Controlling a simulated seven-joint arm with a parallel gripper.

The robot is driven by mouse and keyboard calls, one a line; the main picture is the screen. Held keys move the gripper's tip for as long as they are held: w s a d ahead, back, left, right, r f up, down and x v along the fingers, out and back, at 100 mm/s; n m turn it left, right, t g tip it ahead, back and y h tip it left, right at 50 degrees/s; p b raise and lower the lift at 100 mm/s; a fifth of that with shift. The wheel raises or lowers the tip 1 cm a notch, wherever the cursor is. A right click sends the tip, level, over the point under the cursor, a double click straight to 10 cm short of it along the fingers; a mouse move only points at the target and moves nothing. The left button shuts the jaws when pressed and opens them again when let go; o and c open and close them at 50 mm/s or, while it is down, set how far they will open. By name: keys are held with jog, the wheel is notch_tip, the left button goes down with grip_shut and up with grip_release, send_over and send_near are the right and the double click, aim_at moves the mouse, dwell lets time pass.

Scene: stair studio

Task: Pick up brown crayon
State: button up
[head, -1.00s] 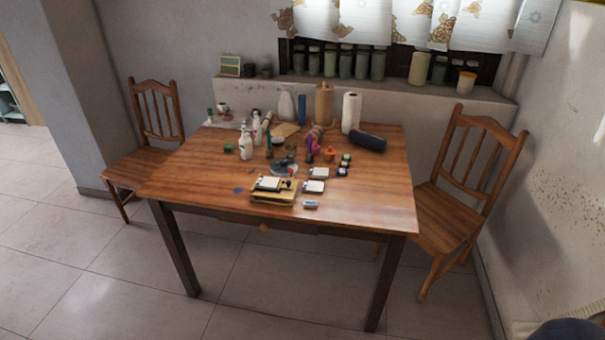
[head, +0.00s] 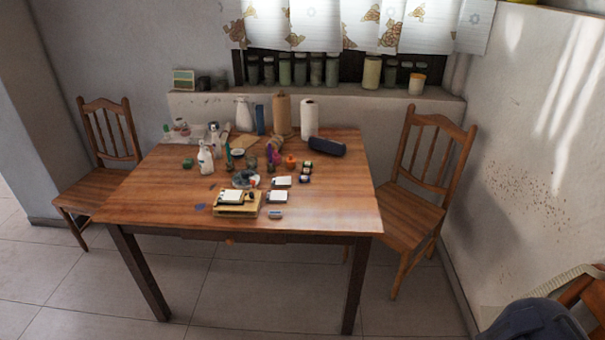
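I cannot make out a brown crayon among the small items on the wooden table (head: 325,205); at this distance they are too small to tell apart. Upright coloured pieces, one purple (head: 269,153), stand in a cluster near the table's middle. A small orange item (head: 291,161) is just right of them. A round grey dish (head: 245,179) with small things in it lies in front of the cluster. My gripper is not in view.
White bottle (head: 206,158), brown roll (head: 281,116), white roll (head: 309,119) and dark case (head: 327,147) stand or lie on the table. Stacked pads (head: 237,204) lie near its front. Chairs flank it, left (head: 95,186) and right (head: 412,200). The floor (head: 250,290) in front is clear.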

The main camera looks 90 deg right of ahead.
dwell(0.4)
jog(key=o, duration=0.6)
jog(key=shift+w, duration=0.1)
